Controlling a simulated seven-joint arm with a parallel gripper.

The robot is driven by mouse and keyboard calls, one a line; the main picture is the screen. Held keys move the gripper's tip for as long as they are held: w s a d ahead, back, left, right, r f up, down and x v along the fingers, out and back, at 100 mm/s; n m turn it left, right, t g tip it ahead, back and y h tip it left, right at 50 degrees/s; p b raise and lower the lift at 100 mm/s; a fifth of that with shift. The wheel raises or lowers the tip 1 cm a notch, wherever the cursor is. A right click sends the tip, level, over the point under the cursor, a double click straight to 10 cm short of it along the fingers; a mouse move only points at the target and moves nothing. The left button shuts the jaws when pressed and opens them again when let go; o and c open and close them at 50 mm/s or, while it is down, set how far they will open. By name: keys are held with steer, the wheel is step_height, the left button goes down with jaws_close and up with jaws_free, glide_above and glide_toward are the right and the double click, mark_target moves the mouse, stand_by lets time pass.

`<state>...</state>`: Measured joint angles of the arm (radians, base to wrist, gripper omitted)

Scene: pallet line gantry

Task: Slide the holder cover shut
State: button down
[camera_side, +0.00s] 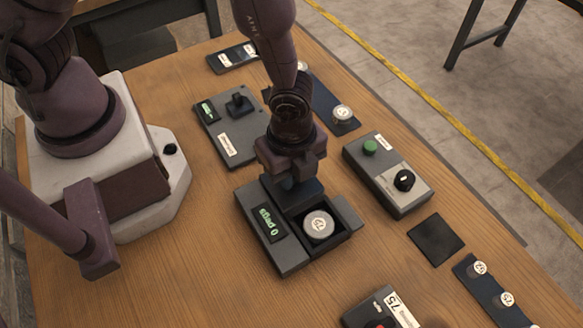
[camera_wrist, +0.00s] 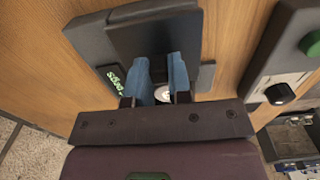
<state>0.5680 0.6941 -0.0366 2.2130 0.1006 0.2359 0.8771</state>
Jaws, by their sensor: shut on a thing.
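The holder (camera_side: 268,248) is a dark grey box on the wooden table, with a green-lit display (camera_side: 271,224) along its left side. A round silver piece with a white label (camera_side: 319,226) sits in its open compartment. The dark cover (camera_side: 304,193) lies over the far part of the holder, leaving the compartment with the round piece uncovered. It also shows as a dark plate in the wrist view (camera_wrist: 155,36). My gripper (camera_side: 287,184) points down at the cover, its blue fingers (camera_wrist: 161,78) shut on part of it; the gripped part is mostly hidden.
A grey control box (camera_side: 390,178) with a green button and black knob stands right of the holder. A joystick panel (camera_side: 228,130) lies behind. A dark square pad (camera_side: 435,239) and a strip with round pieces (camera_side: 490,290) lie at right. Bare table surrounds the holder's front.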

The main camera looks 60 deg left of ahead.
steer(key=d, duration=0.9)
steer(key=shift+d, duration=0.1)
steer(key=c, duration=1)
jaws_free()
steer(key=shift+c, duration=0.2)
steer(key=shift+r, duration=0.15)
step_height(320, 180, up, 13)
